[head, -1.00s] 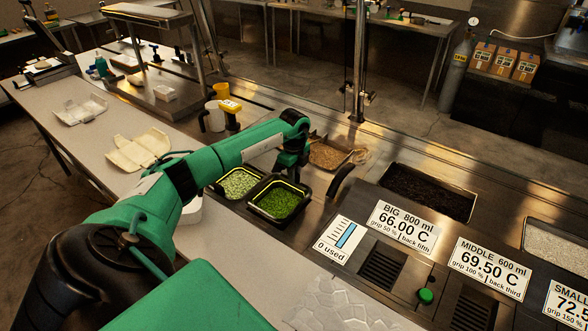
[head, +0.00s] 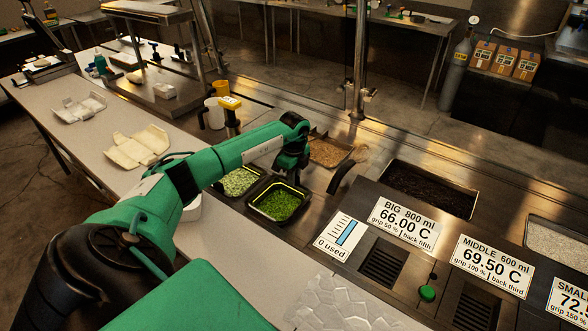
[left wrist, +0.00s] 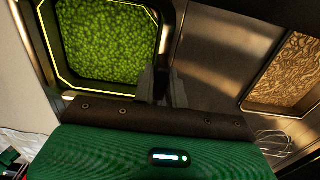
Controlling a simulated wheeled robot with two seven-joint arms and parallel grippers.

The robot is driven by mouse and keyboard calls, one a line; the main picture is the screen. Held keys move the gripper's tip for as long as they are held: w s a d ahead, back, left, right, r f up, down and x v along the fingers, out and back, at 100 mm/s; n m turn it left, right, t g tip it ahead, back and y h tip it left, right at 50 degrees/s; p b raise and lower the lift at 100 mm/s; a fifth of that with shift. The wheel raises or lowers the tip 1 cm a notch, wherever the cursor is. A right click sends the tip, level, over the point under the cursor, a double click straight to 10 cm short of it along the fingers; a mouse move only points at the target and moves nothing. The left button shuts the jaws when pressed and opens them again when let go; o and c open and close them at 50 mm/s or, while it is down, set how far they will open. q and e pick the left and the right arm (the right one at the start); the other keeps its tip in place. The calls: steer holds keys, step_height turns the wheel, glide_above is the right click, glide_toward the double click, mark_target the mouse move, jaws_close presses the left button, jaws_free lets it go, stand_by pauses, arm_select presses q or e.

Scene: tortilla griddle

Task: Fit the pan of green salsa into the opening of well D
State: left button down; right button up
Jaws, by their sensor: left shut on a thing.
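The pan of green salsa (head: 280,203) is a black square pan with a bright yellow inner edge, filled with chopped green. It is at the counter's near edge, beside a pan of paler green (head: 238,181) on its left. It also fills the upper left of the left wrist view (left wrist: 106,42). My left gripper (head: 291,176) is at the pan's far rim; in the left wrist view its fingers (left wrist: 162,84) are closed on the rim. I cannot tell whether the pan is fully down in an opening. No label for well D is readable. My right gripper is not in view.
A well of brown filling (head: 328,152) lies behind the pan, with a dark curved handle (head: 349,176) nearby. A dark well (head: 430,190) and the signed panels are to the right. A white container (head: 190,209) stands left, partly behind my arm.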

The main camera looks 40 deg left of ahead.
arm_select(q)
steer(key=shift+f+b, duration=0.4)
steer(key=shift+f, duration=0.3)
steer(key=c, duration=1.3)
jaws_free()
steer(key=shift+c, duration=0.2)
steer(key=shift+r, duration=0.55)
step_height(320, 180, up, 13)
steer(key=b, duration=0.3)
steer(key=shift+b, duration=0.3)
steer(key=shift+f, duration=0.1)
